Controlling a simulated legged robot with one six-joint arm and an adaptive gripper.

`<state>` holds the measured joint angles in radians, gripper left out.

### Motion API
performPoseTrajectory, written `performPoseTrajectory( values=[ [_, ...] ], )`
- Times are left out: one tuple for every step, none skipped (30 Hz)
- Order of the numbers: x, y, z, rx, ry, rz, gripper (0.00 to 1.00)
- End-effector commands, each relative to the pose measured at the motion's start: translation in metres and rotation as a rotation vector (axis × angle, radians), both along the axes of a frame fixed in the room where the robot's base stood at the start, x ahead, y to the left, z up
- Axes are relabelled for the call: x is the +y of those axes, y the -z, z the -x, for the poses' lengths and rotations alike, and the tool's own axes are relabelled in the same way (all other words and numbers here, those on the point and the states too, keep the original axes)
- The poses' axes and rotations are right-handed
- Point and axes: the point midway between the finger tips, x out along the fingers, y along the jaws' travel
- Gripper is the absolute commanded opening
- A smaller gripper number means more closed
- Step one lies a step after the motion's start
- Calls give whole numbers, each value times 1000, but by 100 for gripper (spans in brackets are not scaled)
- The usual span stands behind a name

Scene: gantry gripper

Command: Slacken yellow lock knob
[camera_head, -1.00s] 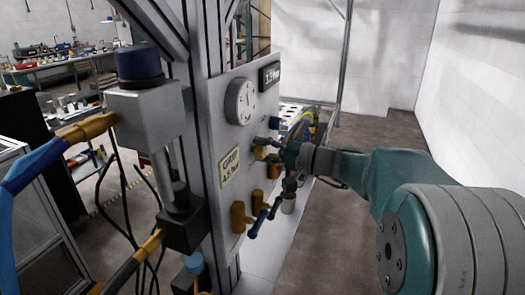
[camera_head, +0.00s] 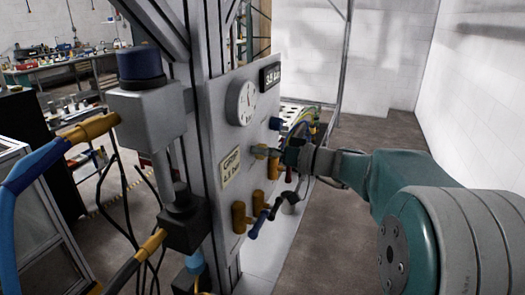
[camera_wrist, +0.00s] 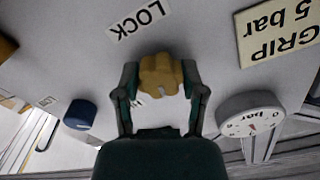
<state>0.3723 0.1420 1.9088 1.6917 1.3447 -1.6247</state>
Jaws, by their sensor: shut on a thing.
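The yellow lock knob (camera_wrist: 160,74) is a lobed knob on the grey panel, just under the LOCK label (camera_wrist: 139,18) in the wrist view. My gripper (camera_wrist: 160,84) is shut on it, with one dark finger on each side. The fingertips there are too small to make out clearly.
A blue knob (camera_wrist: 80,114) and a round gauge (camera_wrist: 250,114) flank the gripper on the panel. Below it in the head view are brass valves with a blue handle (camera_head: 258,222) and a red one. Hoses (camera_head: 303,122) run behind. Floor to the right is clear.

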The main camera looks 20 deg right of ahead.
Motion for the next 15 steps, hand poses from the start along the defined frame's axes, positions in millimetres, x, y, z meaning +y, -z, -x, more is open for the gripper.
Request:
performPoseTrajectory(
  values=[
    [0,5,0,-16,-1,23,6],
    [0,5,0,-33,-1,36,6],
    [0,5,0,-54,-1,51,6],
    [0,5,0,-70,-1,62,6],
    [1,5,0,-84,-1,73,6],
    [1,5,0,-101,-1,85,6],
    [1,5,0,-114,-1,95,6],
    [1,5,0,-125,-1,102,6],
    [1,5,1,-138,-1,112,6],
    [1,5,1,-147,-1,119,6],
    [1,5,1,-157,-2,125,6],
    [1,5,1,-166,-2,132,6],
    [1,5,1,-173,-2,137,6],
    [1,5,1,-178,-2,141,6],
    [1,5,1,-185,-1,145,6]
  ],
)
